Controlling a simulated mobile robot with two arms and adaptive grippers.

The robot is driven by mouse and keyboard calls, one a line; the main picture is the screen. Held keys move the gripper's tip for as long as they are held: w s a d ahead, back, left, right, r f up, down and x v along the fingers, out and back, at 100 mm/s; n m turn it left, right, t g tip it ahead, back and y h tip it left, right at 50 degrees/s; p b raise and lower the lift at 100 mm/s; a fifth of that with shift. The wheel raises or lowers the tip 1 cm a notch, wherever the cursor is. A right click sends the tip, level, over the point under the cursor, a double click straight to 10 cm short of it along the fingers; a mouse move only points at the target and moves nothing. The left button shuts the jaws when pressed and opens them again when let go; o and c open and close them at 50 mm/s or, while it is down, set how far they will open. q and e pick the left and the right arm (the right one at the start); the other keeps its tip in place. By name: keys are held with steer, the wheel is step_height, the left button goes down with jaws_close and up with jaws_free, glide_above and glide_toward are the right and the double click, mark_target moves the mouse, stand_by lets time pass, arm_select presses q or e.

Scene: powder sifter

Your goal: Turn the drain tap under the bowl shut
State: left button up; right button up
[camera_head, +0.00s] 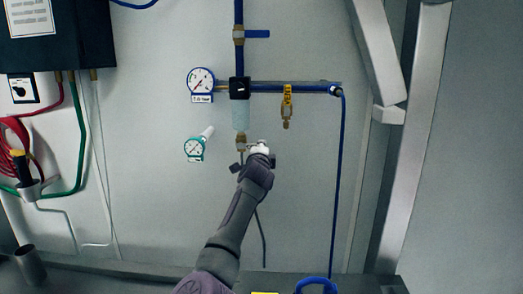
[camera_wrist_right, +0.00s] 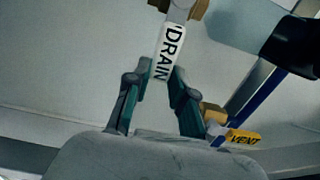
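The filter bowl (camera_head: 240,117) is pale and translucent, hanging under a black block on the blue pipe. The brass drain tap (camera_head: 241,142) is below it. My right gripper (camera_head: 247,152) is at this tap, hiding part of it. In the right wrist view the tap's handle has a white DRAIN label (camera_wrist_right: 169,53) and runs down from a brass fitting. Its lower end is between the fingertips of my right gripper (camera_wrist_right: 158,78). The fingers are apart, one each side of the handle; whether both press on it cannot be told. My left gripper is out of view.
Two gauges (camera_head: 201,80) (camera_head: 194,148) are left of the bowl. A blue shut-off handle (camera_head: 257,34) is above. A blue hose (camera_head: 338,180) runs down at right.

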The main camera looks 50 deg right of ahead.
steer(key=o, duration=0.4)
steer(key=shift+w+d, duration=0.1)
steer(key=shift+c, duration=0.2)
steer(key=v, duration=0.7)
steer(key=shift+a, duration=0.2)
steer(key=shift+f, duration=0.1)
